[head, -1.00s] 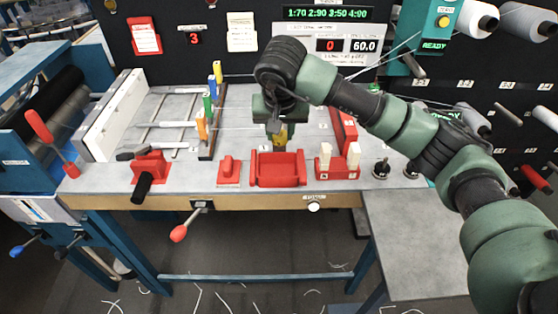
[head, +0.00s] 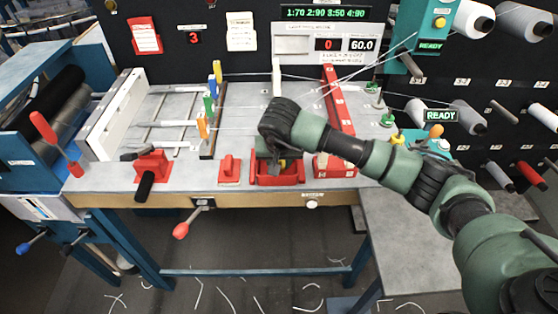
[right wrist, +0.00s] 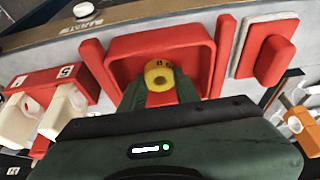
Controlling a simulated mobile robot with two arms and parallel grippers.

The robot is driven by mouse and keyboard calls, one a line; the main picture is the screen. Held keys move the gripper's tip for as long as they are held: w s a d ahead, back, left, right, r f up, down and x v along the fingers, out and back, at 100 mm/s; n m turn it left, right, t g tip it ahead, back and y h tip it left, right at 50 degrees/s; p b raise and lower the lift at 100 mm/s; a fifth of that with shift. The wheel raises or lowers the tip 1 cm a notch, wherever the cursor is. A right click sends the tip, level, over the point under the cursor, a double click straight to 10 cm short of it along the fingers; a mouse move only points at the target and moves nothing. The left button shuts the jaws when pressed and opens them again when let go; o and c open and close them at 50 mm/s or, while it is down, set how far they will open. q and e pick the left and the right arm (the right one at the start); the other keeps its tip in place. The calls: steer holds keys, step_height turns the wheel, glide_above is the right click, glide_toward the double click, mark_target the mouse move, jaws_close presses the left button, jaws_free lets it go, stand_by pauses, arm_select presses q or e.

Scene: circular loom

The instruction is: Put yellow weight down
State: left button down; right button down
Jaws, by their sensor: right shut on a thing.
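The yellow weight (right wrist: 158,73) shows in the right wrist view as a round yellow top with dark marks, between the two green fingers of my right gripper (right wrist: 157,91). Those fingers are shut on it. It is over the red tray (right wrist: 121,47), inside the outline of the walls. In the head view my right gripper (head: 270,160) is low at the red tray (head: 276,181), and only a sliver of the yellow weight (head: 283,163) shows. Whether the weight touches the tray floor is hidden. My left gripper is not in view.
A small red block on a base (head: 229,170) stands just left of the tray. A red holder with white pegs (right wrist: 50,110) is on its other side, mostly behind my arm in the head view. The table's front edge (head: 240,194) is close to the tray.

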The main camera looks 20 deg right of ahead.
steer(key=shift+f, duration=0.2)
steer(key=c, duration=1.3)
jaws_free()
steer(key=shift+r, duration=0.1)
steer(key=shift+r, duration=0.4)
steer(key=shift+b+v, duration=1.65)
steer(key=shift+v, duration=4.1)
steer(key=shift+s, duration=0.15)
